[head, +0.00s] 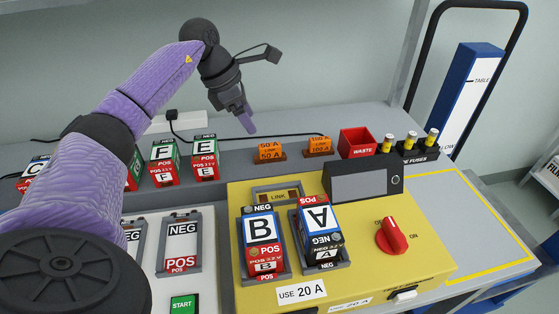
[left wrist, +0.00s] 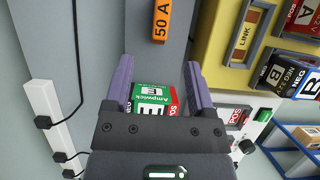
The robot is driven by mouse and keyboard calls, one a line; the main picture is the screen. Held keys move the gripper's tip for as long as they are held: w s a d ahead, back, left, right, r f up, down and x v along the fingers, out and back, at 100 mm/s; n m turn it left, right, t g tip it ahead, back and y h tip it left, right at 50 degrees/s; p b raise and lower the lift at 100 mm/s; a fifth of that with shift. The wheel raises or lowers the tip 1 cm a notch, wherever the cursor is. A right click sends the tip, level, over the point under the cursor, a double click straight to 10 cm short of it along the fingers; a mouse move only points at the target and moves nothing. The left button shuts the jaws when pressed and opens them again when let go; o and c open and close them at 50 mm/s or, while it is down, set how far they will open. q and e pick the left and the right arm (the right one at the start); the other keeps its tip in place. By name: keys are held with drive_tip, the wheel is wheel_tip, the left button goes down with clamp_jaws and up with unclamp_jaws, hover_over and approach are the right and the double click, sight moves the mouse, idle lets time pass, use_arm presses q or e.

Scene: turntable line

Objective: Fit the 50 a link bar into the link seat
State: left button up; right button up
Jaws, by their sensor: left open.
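The orange 50 A link bar (head: 270,149) stands in a dark holder on the grey back shelf; its orange face also shows in the left wrist view (left wrist: 161,20), ahead of the fingers. The link seat (head: 278,196) is a framed slot marked LINK at the back of the yellow panel; it also shows in the left wrist view (left wrist: 242,36). My left gripper (head: 247,122) is open and empty, above the shelf just left of the 50 A bar and apart from it. In the left wrist view, its fingers (left wrist: 158,75) stand either side of block E, seen below. My right gripper is out of view.
A second orange link (head: 319,147) stands right of the 50 A one, then a red waste bin (head: 357,142) and several fuses (head: 410,142). Batteries B (head: 262,240) and A (head: 319,228) sit on the yellow panel (head: 440,255). Block E (head: 205,158) stands left on the shelf.

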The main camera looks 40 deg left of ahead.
sight(268, 145)
use_arm(q)
drive_tip(key=b+x, duration=0.1)
drive_tip(key=x, duration=0.3)
drive_tip(key=b+x, duration=0.2)
drive_tip(key=x, duration=0.3)
drive_tip(key=shift+w+d, duration=0.25)
drive_tip(key=shift+d, duration=0.05)
drive_tip(key=shift+w+f, duration=0.1)
drive_tip(key=shift+f, duration=0.2)
drive_tip(key=c, duration=0.8)
clamp_jaws()
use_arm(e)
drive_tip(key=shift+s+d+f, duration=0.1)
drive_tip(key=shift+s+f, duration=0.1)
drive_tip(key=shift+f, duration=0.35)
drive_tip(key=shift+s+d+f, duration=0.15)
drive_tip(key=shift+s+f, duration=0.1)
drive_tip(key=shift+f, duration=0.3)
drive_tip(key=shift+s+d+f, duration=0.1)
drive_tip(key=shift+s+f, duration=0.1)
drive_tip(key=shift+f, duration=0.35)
